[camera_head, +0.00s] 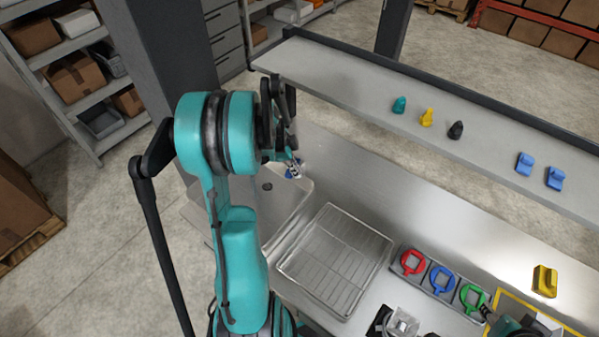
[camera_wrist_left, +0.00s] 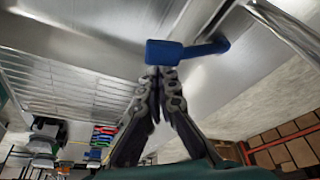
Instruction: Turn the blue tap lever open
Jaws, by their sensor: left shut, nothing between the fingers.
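The blue tap lever (camera_wrist_left: 165,52) spans the upper middle of the left wrist view, with a dark blue part reaching right. In the head view a small bit of blue (camera_head: 289,174) shows below my left gripper (camera_head: 293,158), above the sink area; the rest is hidden. My left gripper's fingers are together, with nothing between them. In the left wrist view its tips (camera_wrist_left: 160,74) are right at the lever's lower edge; I cannot tell if they touch.
A wire-rack tray (camera_head: 284,268) lies on the steel counter. Red (camera_head: 412,262), blue (camera_head: 441,280) and green (camera_head: 472,297) ring-handled pieces sit beside it. A raised shelf (camera_head: 340,83) with small coloured pieces runs behind. A yellow block (camera_head: 545,281) stands at right.

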